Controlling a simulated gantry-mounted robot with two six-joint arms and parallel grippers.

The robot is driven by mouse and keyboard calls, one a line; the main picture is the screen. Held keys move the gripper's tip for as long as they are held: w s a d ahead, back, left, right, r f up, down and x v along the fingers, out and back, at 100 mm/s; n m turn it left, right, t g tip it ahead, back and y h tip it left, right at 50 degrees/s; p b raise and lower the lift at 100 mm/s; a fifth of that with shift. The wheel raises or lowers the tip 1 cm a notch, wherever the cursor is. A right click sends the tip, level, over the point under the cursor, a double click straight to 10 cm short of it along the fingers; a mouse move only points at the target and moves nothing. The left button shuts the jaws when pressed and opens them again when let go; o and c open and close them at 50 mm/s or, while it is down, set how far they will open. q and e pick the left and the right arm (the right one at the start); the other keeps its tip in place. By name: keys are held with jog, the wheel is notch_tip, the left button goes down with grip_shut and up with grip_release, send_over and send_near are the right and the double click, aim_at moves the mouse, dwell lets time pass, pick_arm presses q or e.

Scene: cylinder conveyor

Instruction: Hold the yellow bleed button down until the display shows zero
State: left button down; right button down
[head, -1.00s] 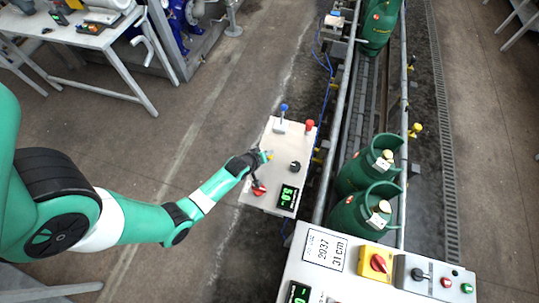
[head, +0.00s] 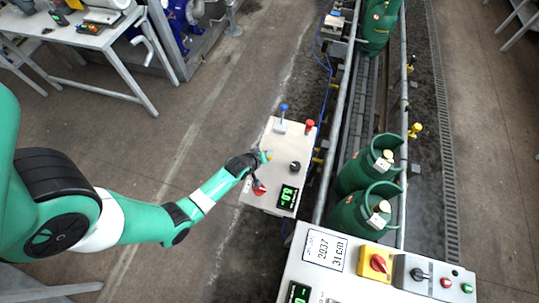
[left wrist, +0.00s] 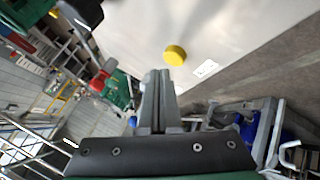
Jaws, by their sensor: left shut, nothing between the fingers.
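The yellow bleed button (head: 268,154) is on the white control panel (head: 262,196), at its left edge. It shows as a yellow round cap in the left wrist view (left wrist: 175,55). My left gripper (head: 261,157) is shut and empty, with its fingertips (left wrist: 161,74) close beside the button. In the wrist view the button lies just past the tips and to the right; I cannot tell whether they touch it. The panel's green-lit display (head: 287,196) shows digits that look like 8.0 or 0.0, too small to be sure. My right gripper is not in view.
The panel also carries a blue-topped lever (head: 283,108), a red button (head: 309,125), a black knob (head: 295,166) and a red handle (head: 259,188) near my gripper. Green cylinders (head: 352,222) stand on the conveyor to the right. A second panel (head: 342,284) is in front.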

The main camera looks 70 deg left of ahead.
pick_arm(q)
jog(key=shift+f, duration=0.1)
jog(key=shift+f+b, duration=0.35)
jog(key=shift+f+b, duration=0.45)
jog(key=shift+f, duration=0.05)
dwell(0.6)
dwell(2.8)
jog(key=shift+r+p, duration=0.9)
notch_tip(320, 180, up, 5)
jog(key=p, duration=0.5)
jog(key=shift+r, duration=0.1)
